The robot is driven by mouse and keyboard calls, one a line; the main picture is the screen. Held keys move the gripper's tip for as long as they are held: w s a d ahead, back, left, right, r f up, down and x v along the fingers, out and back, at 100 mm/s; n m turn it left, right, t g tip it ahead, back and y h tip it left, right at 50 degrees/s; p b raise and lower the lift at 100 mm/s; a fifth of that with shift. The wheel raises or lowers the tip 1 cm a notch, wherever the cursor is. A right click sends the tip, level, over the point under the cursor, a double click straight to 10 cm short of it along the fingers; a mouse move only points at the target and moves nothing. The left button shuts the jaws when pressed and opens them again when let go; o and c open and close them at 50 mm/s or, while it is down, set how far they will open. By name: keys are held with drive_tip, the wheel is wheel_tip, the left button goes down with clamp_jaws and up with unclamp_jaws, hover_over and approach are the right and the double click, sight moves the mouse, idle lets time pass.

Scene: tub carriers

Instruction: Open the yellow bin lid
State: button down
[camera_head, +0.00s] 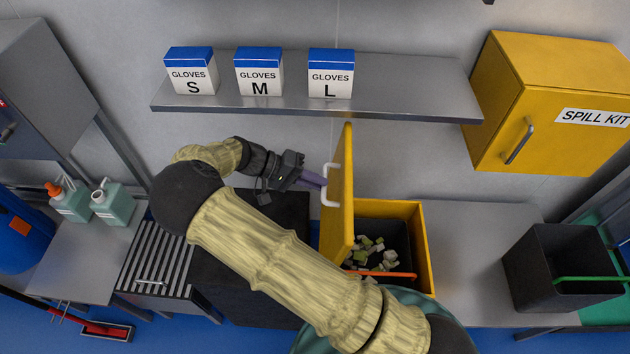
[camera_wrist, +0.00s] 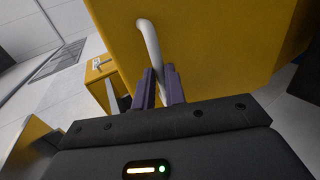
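The yellow bin (camera_head: 424,245) stands on the counter, its dark inside showing pale and green pieces. Its yellow lid (camera_head: 345,195) is raised and stands about upright along the bin's left side. A white bar handle (camera_head: 328,187) is on the lid's left face. My gripper (camera_head: 322,181) reaches the handle from the left. In the wrist view the handle (camera_wrist: 148,40) runs down between my two purple fingers (camera_wrist: 160,88), which are close on both sides of it. The yellow lid face (camera_wrist: 215,45) fills the upper right there. My forearm hides the bin's front left.
A shelf (camera_head: 400,100) with glove boxes (camera_head: 259,72) runs above the bin. A yellow spill kit cabinet (camera_head: 500,90) hangs at upper right. A dark open tub (camera_head: 545,285) stands to the right, with bare counter (camera_head: 470,250) between. Two bottles (camera_head: 112,205) stand at left.

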drive_tip(key=c, duration=1.5)
unclamp_jaws()
drive_tip(key=shift+a+f, duration=0.1)
drive_tip(key=shift+f, duration=0.3)
drive_tip(key=shift+o, duration=0.2)
drive_tip(key=shift+r, duration=0.1)
drive_tip(key=b+v, duration=0.6)
drive_tip(key=v, duration=1.1)
drive_tip(key=shift+a+r, duration=0.15)
